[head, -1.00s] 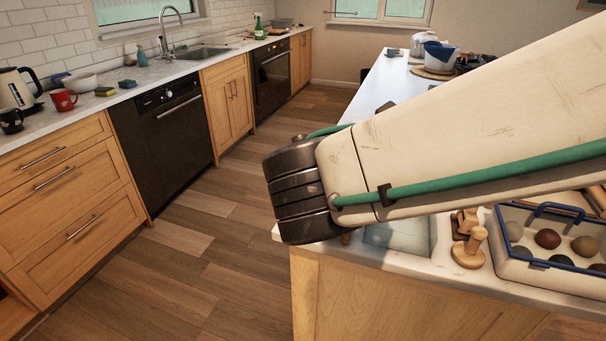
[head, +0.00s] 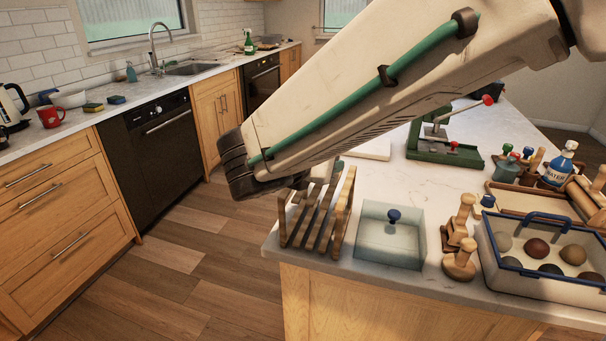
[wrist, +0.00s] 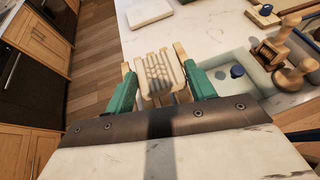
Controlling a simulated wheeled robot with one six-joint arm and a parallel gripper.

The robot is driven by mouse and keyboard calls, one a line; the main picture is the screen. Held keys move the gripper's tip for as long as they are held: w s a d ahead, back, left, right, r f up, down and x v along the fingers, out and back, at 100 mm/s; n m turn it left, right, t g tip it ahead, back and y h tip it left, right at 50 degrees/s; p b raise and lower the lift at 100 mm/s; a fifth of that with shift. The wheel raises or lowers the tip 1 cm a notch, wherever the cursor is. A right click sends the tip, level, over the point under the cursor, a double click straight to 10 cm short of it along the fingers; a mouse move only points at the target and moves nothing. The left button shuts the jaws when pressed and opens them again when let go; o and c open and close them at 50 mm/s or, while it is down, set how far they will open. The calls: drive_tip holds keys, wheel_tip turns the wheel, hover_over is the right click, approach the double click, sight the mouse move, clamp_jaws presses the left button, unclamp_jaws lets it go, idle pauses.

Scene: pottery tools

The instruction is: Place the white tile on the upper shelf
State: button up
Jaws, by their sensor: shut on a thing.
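My gripper (wrist: 160,75) has its green fingers on both sides of a pale, cream-white tile (wrist: 158,66) with a ribbed, bumpy face, and is shut on it. In the head view my gripper (head: 325,170) is mostly hidden behind my arm, at the top of a slatted wooden rack (head: 346,196) with shelves. The rack stands at the near left corner of the counter. The tile cannot be made out in the head view. I cannot tell whether it touches the upper shelf.
A plain white slab (head: 372,150) lies behind the rack. To the right are a glassy lidded box (head: 390,245), wooden stamps (head: 460,262), a blue-rimmed crate (head: 540,276) of clay balls and a green press (head: 445,152). The counter (head: 440,285) ends just left of the rack.

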drive_tip(key=shift+w+a, duration=0.1)
drive_tip(key=shift+w, duration=0.4)
drive_tip(key=shift+a+f, duration=0.1)
drive_tip(key=shift+f, duration=1.7)
drive_tip(key=shift+f, duration=0.1)
drive_tip(key=o, duration=1)
drive_tip(key=shift+f, duration=0.1)
